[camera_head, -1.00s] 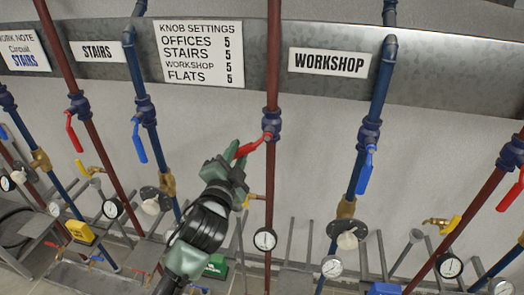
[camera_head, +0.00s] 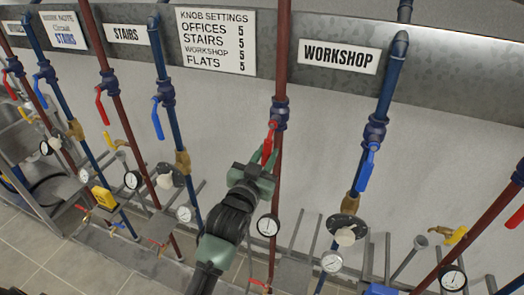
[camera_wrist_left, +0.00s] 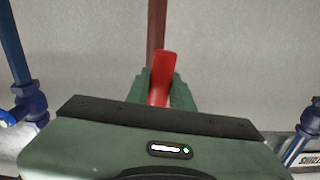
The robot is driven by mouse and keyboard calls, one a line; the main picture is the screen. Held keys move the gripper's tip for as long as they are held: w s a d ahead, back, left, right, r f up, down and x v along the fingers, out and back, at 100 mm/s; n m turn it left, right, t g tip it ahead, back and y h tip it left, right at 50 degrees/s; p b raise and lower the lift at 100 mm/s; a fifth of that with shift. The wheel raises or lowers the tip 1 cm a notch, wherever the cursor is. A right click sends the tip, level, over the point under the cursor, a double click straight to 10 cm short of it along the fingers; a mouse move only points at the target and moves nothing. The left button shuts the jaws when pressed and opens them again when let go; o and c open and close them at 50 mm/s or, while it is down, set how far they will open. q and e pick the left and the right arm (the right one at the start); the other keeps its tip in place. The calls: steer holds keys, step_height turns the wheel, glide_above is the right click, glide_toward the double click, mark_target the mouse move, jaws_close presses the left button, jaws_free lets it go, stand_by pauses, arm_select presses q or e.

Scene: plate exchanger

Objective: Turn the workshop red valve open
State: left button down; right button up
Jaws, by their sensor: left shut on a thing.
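The workshop red valve sits on the red pipe (camera_head: 283,50) just left of the WORKSHOP sign (camera_head: 340,57). Its red lever handle (camera_head: 268,142) hangs steeply down from the dark blue valve body (camera_head: 280,113), close to the line of the pipe and tilted slightly left. My left gripper (camera_head: 262,165) is shut on the lower part of this handle. In the left wrist view, the handle (camera_wrist_left: 162,75) stands between the two green fingers (camera_wrist_left: 160,95), with the red pipe behind it. The handle's lower end is hidden by the gripper. My right gripper is not in view.
The workshop blue pipe (camera_head: 388,85) with its blue lever (camera_head: 367,168) stands to the right. A round gauge (camera_head: 268,225) is on the red pipe below the gripper. Stairs pipes with red (camera_head: 102,105) and blue (camera_head: 157,119) levers stand to the left. The wall between is clear.

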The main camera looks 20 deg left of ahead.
arm_select(q)
steer(key=shift+d+f+n, duration=0.1)
steer(key=shift+d+n, duration=0.45)
steer(key=shift+n, duration=0.15)
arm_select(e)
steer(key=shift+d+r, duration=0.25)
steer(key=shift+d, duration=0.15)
arm_select(q)
steer(key=c, duration=1.2)
jaws_free()
steer(key=shift+d, duration=0.1)
steer(key=s+b, duration=0.2)
steer(key=s, duration=0.5)
steer(key=shift+s, duration=0.35)
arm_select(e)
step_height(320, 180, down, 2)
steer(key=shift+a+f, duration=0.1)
